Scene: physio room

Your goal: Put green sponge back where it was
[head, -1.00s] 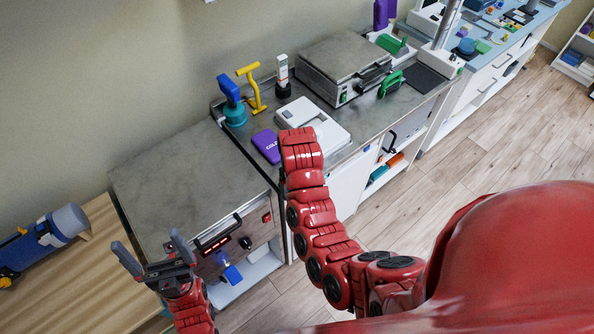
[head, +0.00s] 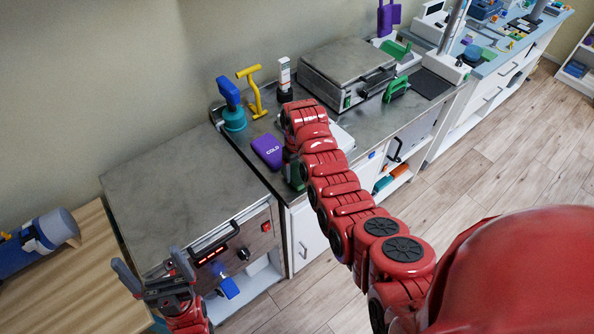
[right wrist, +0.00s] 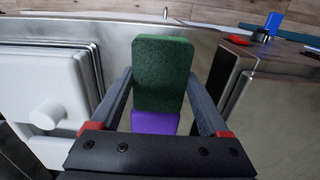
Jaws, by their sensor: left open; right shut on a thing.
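The green sponge (right wrist: 163,75) is dark green and stands between the fingers of my right gripper (right wrist: 163,95), which is shut on it. In the head view a dark green bit of the sponge (head: 296,178) shows below the end of my right arm, near the counter's front edge. My right fingers are mostly hidden there by the arm. A purple patch shows just below the sponge in the right wrist view. My left gripper (head: 150,264) is open and empty, in front of the steel cabinet at lower left.
A purple cold pack (head: 268,151) lies on the counter left of my right arm. A white device (head: 343,138) is partly hidden behind the arm. A blue-topped bottle (head: 232,105), yellow tool (head: 252,90) and steel box (head: 346,70) stand behind. The steel cabinet's top (head: 180,205) is clear.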

